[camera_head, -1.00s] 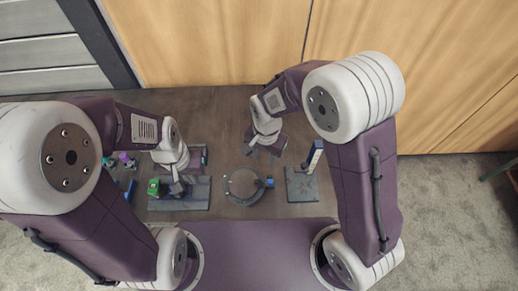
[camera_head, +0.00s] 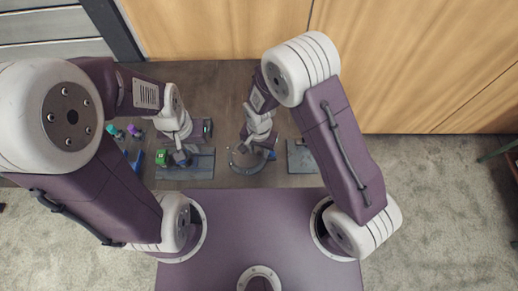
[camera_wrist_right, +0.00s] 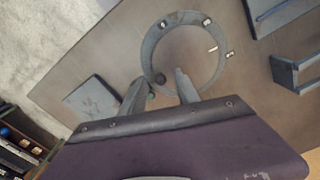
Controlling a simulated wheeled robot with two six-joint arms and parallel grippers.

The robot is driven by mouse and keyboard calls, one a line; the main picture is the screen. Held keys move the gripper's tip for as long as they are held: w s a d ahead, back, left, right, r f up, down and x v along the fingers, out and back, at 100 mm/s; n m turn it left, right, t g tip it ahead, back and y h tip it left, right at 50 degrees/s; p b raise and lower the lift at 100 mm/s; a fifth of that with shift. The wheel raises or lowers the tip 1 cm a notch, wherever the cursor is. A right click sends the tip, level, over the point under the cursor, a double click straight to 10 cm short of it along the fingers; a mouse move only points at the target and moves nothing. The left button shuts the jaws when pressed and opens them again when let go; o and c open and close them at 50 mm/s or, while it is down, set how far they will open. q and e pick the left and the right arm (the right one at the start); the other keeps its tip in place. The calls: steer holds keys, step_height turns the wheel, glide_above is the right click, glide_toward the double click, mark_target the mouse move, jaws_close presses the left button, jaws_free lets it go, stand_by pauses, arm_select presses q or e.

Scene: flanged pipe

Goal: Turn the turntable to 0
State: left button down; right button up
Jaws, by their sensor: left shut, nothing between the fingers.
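The turntable is a grey ring (camera_head: 233,163) on the brown table, in the middle of the head view. A small blue piece (camera_head: 271,155) sits at its right side. In the right wrist view the ring (camera_wrist_right: 150,48) shows pale marks on its far side and a dark knob (camera_wrist_right: 160,79) on its near rim. My right gripper (camera_head: 256,143) is over the ring's far part. In its wrist view the fingers (camera_wrist_right: 162,78) are apart, with the knob between their tips; I cannot tell whether they touch it. My left gripper (camera_head: 181,158) is shut and empty near a green block.
The green block (camera_head: 160,157) is on a grey plate (camera_head: 190,173) left of the ring. Another grey plate (camera_head: 301,158) lies right of it. Teal (camera_head: 113,131) and purple (camera_head: 133,129) pieces are at the far left. A cabinet front (camera_head: 210,25) stands behind the table.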

steer(key=shift+w+f, duration=0.1)
steer(key=shift+w, duration=0.05)
jaws_close()
steer(key=shift+w+n, duration=0.1)
steer(key=shift+n, duration=0.2)
stand_by(0.3)
steer(key=n, duration=0.2)
steer(key=w+n, duration=0.1)
steer(key=n, duration=0.1)
steer(key=shift+w+a, duration=0.1)
steer(key=shift+w, duration=0.2)
steer(key=n, duration=0.2)
steer(key=w+n, duration=0.1)
steer(key=shift+w+a+n, duration=0.2)
steer(key=shift+a+n, duration=0.15)
steer(key=shift+n, duration=0.05)
steer(key=n, duration=0.1)
steer(key=w+a+n, duration=0.1)
steer(key=n, duration=0.3)
steer(key=shift+w+a, duration=0.15)
steer(key=shift+a, duration=0.15)
steer(key=n, duration=0.2)
steer(key=a+n, duration=0.2)
steer(key=n, duration=0.1)
steer(key=shift+w+n, duration=0.25)
steer(key=shift+n, duration=0.05)
